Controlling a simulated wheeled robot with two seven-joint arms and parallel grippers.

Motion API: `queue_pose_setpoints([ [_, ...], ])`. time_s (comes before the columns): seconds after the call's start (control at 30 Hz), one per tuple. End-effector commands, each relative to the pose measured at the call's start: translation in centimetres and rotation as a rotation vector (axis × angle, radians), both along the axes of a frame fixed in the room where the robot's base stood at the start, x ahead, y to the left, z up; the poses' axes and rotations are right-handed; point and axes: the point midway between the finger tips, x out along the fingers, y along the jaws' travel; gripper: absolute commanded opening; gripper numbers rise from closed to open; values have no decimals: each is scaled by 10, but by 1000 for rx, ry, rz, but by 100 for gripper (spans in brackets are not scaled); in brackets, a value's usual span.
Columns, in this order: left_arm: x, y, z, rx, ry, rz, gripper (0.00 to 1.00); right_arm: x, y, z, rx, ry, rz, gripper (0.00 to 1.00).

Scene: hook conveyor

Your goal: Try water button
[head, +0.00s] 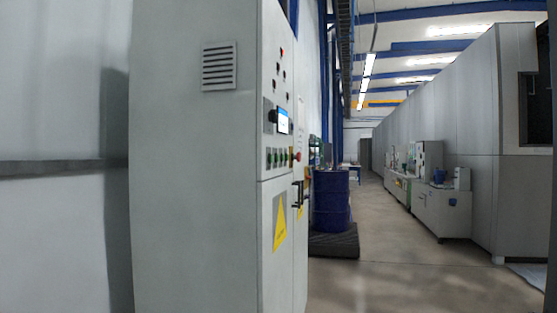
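A tall grey control cabinet (195,165) stands close in the left half of the head view. Its narrow panel face is seen at a steep angle and carries a small lit screen (283,121). A row of green buttons (275,158) sits below the screen, and a red knob (296,156) is at their right. Small red and dark lamps or buttons (279,68) are above the screen. The labels are too small to read, so I cannot tell which one is the water button. Neither of my grippers is in view.
A blue drum (331,200) stands on a dark pallet (335,243) beyond the cabinet. Grey low cabinets (441,210) and a long grey wall (475,150) line the right side. The floor aisle (385,275) between them is clear. A black handle (297,194) sticks out from the cabinet.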

Motion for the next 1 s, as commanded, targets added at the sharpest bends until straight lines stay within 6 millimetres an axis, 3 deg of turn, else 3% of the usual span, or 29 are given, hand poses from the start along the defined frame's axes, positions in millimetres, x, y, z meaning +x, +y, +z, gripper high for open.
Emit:
queue_pose_setpoints([
  [0.03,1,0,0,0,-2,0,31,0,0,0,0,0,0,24],
  [0.17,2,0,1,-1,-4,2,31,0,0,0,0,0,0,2],
  [0.2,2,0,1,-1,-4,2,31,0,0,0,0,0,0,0],
  [1.0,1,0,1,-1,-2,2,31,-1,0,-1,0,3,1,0],
])
